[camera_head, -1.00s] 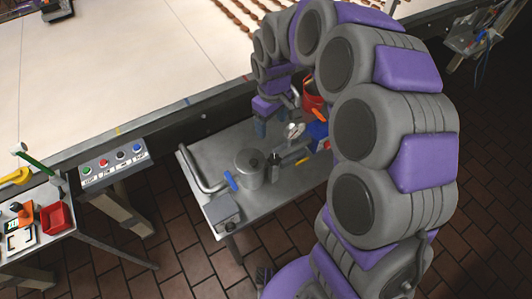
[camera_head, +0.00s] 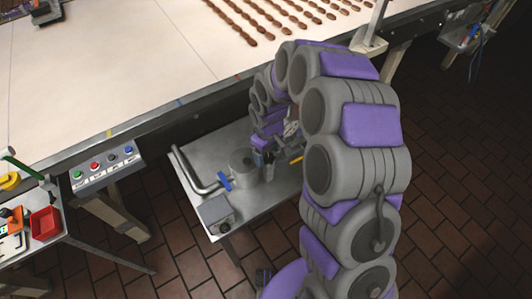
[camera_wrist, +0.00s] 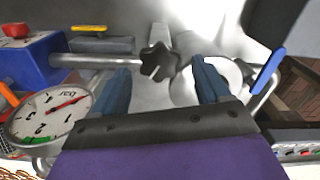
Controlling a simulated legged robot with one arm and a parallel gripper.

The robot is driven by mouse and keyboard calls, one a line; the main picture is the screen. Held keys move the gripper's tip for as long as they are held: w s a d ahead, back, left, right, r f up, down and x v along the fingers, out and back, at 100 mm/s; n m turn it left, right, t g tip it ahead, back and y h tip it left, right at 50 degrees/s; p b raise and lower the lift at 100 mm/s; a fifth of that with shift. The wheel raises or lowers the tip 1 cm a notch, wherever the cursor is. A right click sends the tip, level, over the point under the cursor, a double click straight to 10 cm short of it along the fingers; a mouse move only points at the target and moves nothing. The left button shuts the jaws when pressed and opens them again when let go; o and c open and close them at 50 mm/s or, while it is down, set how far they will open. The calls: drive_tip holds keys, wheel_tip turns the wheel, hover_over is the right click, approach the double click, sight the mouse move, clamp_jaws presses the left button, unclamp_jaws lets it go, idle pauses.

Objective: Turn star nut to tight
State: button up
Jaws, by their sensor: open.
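The star nut (camera_wrist: 160,62) is a dark, lobed knob at the end of a thin metal rod in the wrist view. My gripper (camera_wrist: 163,84) is open, with one blue finger on each side of the nut in the picture. I cannot tell whether the fingers are at the nut's depth. Neither finger visibly touches it. In the head view my gripper (camera_head: 263,150) is low over the small metal table (camera_head: 258,212), close to the metal pot (camera_head: 243,168). I cannot make out the star nut in that view.
A round pressure gauge (camera_wrist: 50,113) is left of my gripper in the wrist view, with a blue box (camera_wrist: 28,62) beyond it. A blue lever (camera_wrist: 268,70) is at the right. In the head view, a bent pipe (camera_head: 192,172) and grey box (camera_head: 217,212) flank the pot.

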drive_tip(key=shift+d+f, duration=0.25)
drive_tip(key=shift+d, duration=0.05)
drive_tip(key=shift+a, duration=0.1)
drive_tip(key=shift+a, duration=0.2)
drive_tip(key=shift+c, duration=0.3)
drive_tip(key=shift+a, duration=0.25)
drive_tip(key=c, duration=0.3)
drive_tip(key=shift+d, duration=0.2)
drive_tip(key=c, duration=0.7)
